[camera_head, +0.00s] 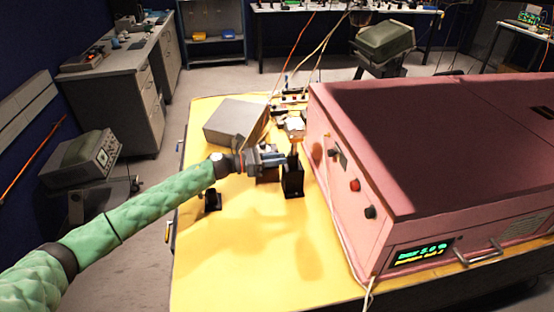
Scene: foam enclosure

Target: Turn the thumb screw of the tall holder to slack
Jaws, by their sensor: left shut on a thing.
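The tall holder (292,182) is a black upright post holder on the yellow table top, just left of the pink box. A post with a pale, light-coloured piece (295,125) on top stands up from it. My left gripper (283,160) comes in from the left at the upper part of the tall holder. It is shut on the thumb screw at the holder's side; the fingers hide the screw. A short black holder (212,199) stands apart, lower left, below my forearm. My right gripper is not in view.
The large pink box (420,140) with knobs and a lit display fills the right of the yellow table (245,260). A grey box (235,121) lies behind my gripper. Small parts and cables sit behind the holder. The table's front left is clear.

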